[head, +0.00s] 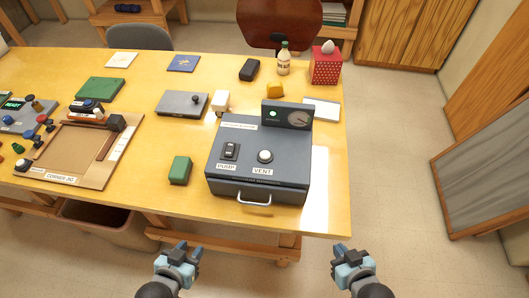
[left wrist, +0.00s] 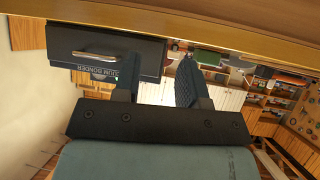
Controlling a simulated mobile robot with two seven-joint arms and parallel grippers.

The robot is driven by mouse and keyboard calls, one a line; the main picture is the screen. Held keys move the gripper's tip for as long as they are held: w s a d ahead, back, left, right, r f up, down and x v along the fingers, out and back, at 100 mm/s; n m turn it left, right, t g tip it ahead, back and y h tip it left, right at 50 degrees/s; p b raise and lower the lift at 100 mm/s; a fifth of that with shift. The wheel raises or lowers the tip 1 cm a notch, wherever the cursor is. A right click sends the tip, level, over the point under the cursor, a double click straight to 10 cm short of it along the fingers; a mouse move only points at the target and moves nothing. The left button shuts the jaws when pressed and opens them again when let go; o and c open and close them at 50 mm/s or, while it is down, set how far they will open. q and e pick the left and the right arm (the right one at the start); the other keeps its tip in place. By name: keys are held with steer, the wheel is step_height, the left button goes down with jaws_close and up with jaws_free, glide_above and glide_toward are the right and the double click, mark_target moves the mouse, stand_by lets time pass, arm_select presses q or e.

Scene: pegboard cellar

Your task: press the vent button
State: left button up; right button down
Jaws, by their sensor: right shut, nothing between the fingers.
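The vent button (head: 265,156) is a round white knob on the top of a dark grey machine (head: 284,187), above a label reading VENT. Left of it is a black rocker switch (head: 229,151) labelled PUMP. My left gripper (head: 188,249) is below the table's front edge, left of and apart from the machine. Its two fingers stand apart with nothing between them in the left wrist view (left wrist: 155,85). My right gripper (head: 341,249) is shut and empty, in front of the table to the right. The button does not show in the left wrist view.
The machine has a metal handle (head: 254,199) on its front and a raised gauge panel (head: 287,115) at its back. A green block (head: 180,170) lies left of it. A wooden corner jig (head: 99,178) lies further left. The floor in front is clear.

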arm_select(q)
jaws_close()
stand_by(1.5)
